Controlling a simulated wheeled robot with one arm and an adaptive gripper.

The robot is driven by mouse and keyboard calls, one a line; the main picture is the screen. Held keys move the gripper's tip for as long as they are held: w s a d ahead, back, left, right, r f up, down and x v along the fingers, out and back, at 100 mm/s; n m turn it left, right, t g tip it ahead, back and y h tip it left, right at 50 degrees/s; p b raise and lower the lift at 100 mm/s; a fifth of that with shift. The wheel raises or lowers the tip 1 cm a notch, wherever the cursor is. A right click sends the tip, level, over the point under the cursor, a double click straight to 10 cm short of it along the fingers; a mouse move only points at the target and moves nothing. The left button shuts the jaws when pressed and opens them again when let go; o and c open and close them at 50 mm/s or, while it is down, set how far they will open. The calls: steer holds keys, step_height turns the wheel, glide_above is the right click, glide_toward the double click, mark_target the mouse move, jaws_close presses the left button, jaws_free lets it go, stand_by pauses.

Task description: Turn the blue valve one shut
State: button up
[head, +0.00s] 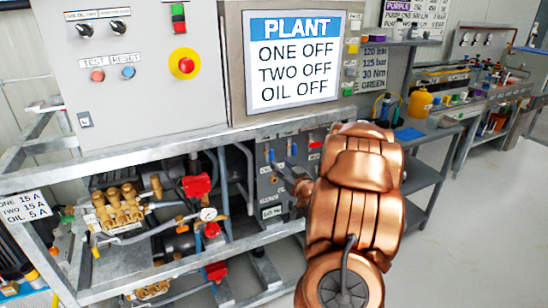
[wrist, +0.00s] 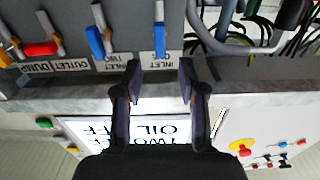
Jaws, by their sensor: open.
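Two blue valve handles show on the grey panel (head: 268,188). The left one in the head view (head: 271,156) is the right one in the upside-down wrist view (wrist: 159,42); its label reads INLET, with the rest unclear. The other blue handle (head: 292,150) also shows in the wrist view (wrist: 95,41), over a label that seems to read INLET TWO. My gripper (wrist: 160,78) is open and empty. Its fingertips are either side of the line of the right blue handle, which appears beyond them and apart from them. In the head view, my arm partly hides the panel.
A red handle (wrist: 41,49) sits left of the blue ones in the wrist view. A steel frame rail (head: 180,143) runs above the panel, close to my fingers. The PLANT screen (head: 293,62) reads ONE OFF, TWO OFF, OIL OFF. Floor at right is clear.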

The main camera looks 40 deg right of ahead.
mark_target(272, 156)
steer(key=shift+p+x, duration=0.5)
steer(key=shift+x, duration=2.65)
steer(key=shift+c, duration=0.4)
jaws_close()
